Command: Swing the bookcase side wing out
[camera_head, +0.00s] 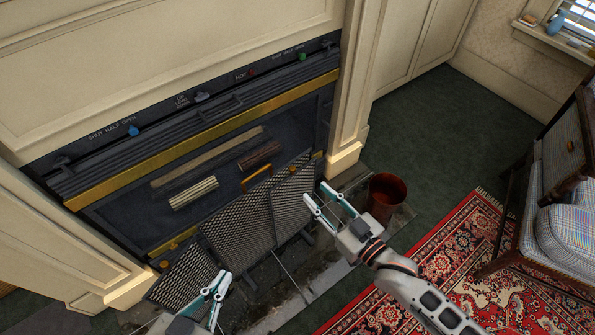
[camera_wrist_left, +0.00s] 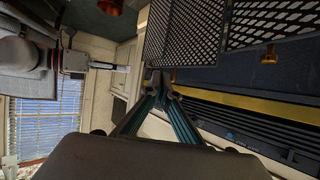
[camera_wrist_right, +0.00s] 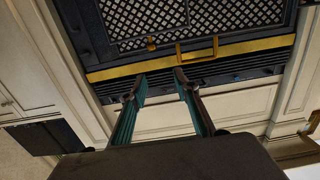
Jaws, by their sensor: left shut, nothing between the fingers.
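No bookcase shows in these views. A three-panel dark mesh screen stands before the fireplace, with a left wing (camera_head: 181,280), a middle panel (camera_head: 238,222) and a right wing (camera_head: 293,200). My left gripper (camera_head: 222,280) is shut and empty beside the left wing's right edge; whether it touches is unclear. Its closed tips (camera_wrist_left: 160,82) show by the mesh (camera_wrist_left: 187,35) in the left wrist view. My right gripper (camera_head: 316,194) is open and empty just right of the right wing. Its fingers stand apart (camera_wrist_right: 160,82) in the right wrist view.
A brass-trimmed firebox (camera_head: 200,136) with slide controls above lies behind the screen. A copper-coloured bucket (camera_head: 386,196) stands right of my right gripper. A red patterned rug (camera_head: 470,245) and a plaid armchair (camera_head: 560,215) are at the right. Green carpet beyond the bucket is clear.

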